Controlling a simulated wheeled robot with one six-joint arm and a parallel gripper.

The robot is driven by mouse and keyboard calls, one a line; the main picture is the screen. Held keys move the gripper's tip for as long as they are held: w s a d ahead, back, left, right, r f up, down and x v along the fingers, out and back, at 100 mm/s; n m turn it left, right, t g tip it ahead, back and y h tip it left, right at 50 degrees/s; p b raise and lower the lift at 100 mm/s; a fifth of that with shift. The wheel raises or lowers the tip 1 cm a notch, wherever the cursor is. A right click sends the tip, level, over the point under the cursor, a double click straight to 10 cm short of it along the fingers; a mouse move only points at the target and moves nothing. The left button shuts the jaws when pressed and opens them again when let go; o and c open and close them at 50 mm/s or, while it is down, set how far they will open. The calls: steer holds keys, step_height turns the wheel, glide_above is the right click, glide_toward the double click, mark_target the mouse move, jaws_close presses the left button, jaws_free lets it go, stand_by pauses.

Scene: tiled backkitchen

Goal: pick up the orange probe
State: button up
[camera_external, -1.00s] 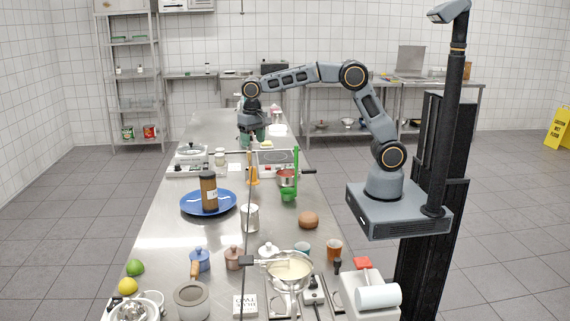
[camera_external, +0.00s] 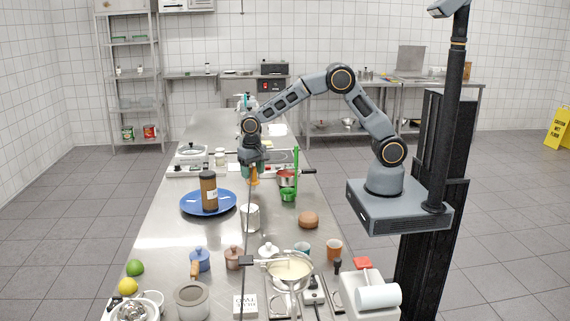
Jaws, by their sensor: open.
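The orange probe (camera_external: 254,177) stands upright on the steel worktop (camera_external: 175,252), behind the blue plate's right side and left of a red pot. My gripper (camera_external: 252,172) points down right at the probe and hides its upper part. The jaws are open. The view is too small to tell whether the fingers touch the probe or stand around it.
A blue plate (camera_external: 190,209) bears a brown bottle (camera_external: 208,190). A white canister (camera_external: 250,217) is in front, near a thin dark upright rod (camera_external: 247,240).

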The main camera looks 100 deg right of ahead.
steer(key=shift+f, duration=0.7)
steer(key=c, duration=1)
